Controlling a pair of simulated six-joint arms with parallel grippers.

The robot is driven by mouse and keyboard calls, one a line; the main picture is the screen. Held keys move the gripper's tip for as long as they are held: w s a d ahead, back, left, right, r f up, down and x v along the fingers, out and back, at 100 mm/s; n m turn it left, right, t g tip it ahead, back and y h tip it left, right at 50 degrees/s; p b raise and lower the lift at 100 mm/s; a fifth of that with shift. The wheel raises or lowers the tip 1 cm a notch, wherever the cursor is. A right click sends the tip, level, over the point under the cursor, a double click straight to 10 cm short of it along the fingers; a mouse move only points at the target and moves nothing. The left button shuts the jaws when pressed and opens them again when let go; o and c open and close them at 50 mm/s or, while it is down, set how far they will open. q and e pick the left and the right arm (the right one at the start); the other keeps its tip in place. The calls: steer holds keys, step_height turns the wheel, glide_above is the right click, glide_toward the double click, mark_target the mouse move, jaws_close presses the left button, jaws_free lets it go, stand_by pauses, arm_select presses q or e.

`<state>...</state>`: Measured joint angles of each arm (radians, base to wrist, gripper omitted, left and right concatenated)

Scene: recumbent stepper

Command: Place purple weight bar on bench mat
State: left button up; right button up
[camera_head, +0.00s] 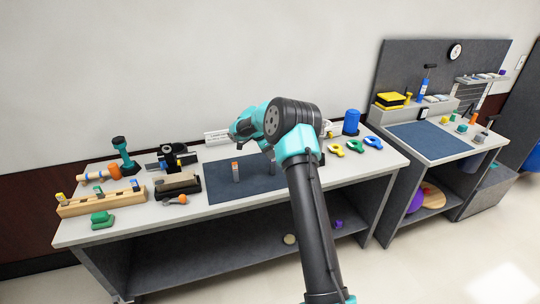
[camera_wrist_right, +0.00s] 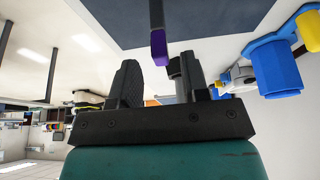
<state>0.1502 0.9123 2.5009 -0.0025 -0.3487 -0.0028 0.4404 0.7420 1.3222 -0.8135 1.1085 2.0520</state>
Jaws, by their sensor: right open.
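The purple weight bar (camera_wrist_right: 158,45) shows in the right wrist view as a dark bar with a purple end, beyond my fingertips and apart from them. My right gripper (camera_wrist_right: 160,68) is open, with nothing between its fingers that I can see held. In the head view my right arm reaches over the bench mat (camera_head: 215,190), a dark blue sheet. A dark bar (camera_head: 271,165) stands on the mat beside my arm, its top hidden. My left gripper is not in view.
A wooden rack (camera_head: 100,203) with small pieces and a green object (camera_head: 102,220) are at the left. A blue jar (camera_head: 351,122) and several coloured clips (camera_head: 355,146) are at the right. A second bench (camera_head: 450,148) stands farther right. The mat's front left is clear.

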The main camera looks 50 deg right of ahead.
steer(key=v, duration=1)
steer(key=shift+r, duration=0.2)
